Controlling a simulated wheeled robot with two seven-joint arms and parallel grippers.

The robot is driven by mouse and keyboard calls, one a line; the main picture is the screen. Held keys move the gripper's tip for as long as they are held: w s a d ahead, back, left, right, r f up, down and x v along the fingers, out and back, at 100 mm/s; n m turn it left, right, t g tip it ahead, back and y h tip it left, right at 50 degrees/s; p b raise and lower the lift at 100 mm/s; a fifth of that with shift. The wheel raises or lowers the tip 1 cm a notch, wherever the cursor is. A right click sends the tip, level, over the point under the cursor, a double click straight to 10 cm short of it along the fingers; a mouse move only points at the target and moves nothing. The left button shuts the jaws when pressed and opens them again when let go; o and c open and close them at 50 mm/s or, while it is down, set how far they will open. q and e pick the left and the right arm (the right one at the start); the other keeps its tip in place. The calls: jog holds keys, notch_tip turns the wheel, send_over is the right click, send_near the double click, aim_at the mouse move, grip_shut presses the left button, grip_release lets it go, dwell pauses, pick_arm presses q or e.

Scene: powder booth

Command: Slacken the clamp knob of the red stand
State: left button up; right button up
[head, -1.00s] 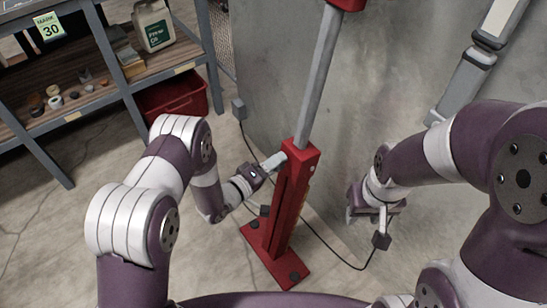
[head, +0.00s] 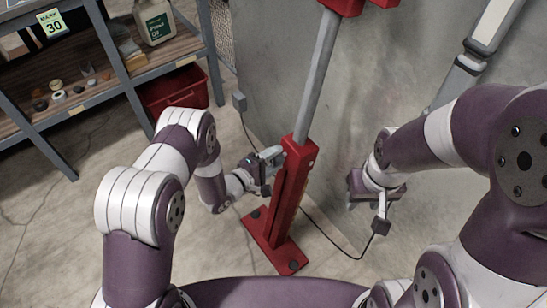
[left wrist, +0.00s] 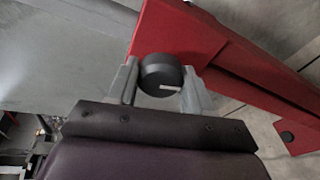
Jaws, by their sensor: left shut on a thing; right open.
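The red stand (head: 287,190) rises from a red foot on the floor, with a grey post (head: 318,80) coming out of its top. The clamp knob (left wrist: 160,75) is round and black with a white mark, on the stand's side. My left gripper (left wrist: 163,88) is shut on the knob, one finger on each side of it. In the head view the left gripper (head: 271,157) is at the upper left side of the stand and hides the knob. My right gripper (head: 368,200) is open and empty, right of the stand and apart from it.
A grey wall (head: 400,60) stands behind the stand. A black cable (head: 335,244) runs along the floor by the foot. A shelf (head: 100,95) with a jug (head: 156,22) and small items is at upper left, beside a red bin (head: 175,90). Floor at lower left is clear.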

pick_arm(q)
jog(key=shift+s+d+f, duration=0.1)
jog(key=shift+s+f, duration=0.1)
jog(key=shift+s, duration=0.05)
jog(key=o, duration=0.8)
jog(key=shift+o, duration=1.1)
jog(key=shift+w+r, duration=0.1)
jog(key=shift+r, duration=0.05)
jog(key=shift+s+a+r, duration=0.15)
jog(key=shift+s+a, duration=0.05)
jog(key=shift+a, duration=0.1)
jog(key=p+v, duration=0.2)
jog(key=v, duration=1)
